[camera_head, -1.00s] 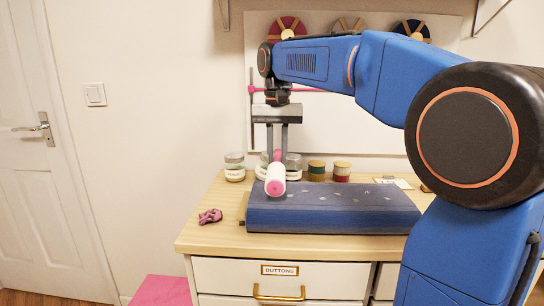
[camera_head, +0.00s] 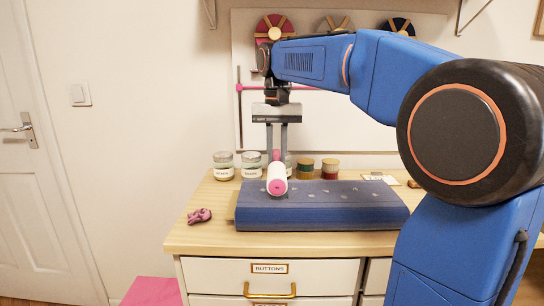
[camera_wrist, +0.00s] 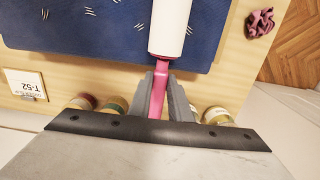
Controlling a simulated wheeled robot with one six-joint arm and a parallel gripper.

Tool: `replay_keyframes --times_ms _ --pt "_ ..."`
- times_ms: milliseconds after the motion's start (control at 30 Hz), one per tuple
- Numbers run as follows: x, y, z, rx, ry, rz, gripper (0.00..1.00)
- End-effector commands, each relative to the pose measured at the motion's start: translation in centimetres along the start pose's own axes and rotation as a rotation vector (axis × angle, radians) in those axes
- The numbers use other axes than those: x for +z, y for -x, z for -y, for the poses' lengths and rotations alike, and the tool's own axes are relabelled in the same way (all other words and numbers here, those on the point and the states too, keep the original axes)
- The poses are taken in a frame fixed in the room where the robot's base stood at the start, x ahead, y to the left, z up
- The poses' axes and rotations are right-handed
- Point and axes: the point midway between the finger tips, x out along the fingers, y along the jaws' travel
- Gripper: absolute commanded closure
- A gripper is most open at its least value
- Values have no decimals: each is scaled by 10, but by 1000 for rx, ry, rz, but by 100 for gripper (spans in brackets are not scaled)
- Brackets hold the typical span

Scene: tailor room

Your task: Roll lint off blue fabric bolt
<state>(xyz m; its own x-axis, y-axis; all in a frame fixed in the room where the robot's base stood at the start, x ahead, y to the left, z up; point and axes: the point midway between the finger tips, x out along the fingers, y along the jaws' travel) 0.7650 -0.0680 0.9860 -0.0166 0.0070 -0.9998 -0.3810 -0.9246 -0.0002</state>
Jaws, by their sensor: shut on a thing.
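The blue fabric bolt (camera_head: 325,212) lies flat on the wooden cabinet top, with small pale lint bits on its upper face. My gripper (camera_head: 277,158) points down above the bolt's left part and is shut on the pink handle of a lint roller (camera_head: 277,180). The roller's white cylinder is over the left end of the bolt; I cannot tell if it touches. In the wrist view the gripper (camera_wrist: 160,90) holds the pink handle between its fingers, and the white roller (camera_wrist: 170,28) lies over the blue cloth (camera_wrist: 90,35) near its edge, with pale lint to one side.
A pink crumpled item (camera_head: 199,216) lies left of the bolt on the cabinet top (camera_head: 190,240). Jars (camera_head: 223,166) and thread spools (camera_head: 304,168) stand behind the bolt. A small card (camera_head: 380,178) lies at the back right. A drawer labelled buttons (camera_head: 269,284) is below.

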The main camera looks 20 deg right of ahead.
Motion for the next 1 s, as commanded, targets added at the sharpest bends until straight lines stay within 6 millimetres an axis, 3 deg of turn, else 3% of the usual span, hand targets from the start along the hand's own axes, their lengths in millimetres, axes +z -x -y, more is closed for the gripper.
replay_keyframes --times_ms 367,1000 --pt "0 0 -2 0 -1 0 100" --pt "0 -5 -30 0 0 0 100"
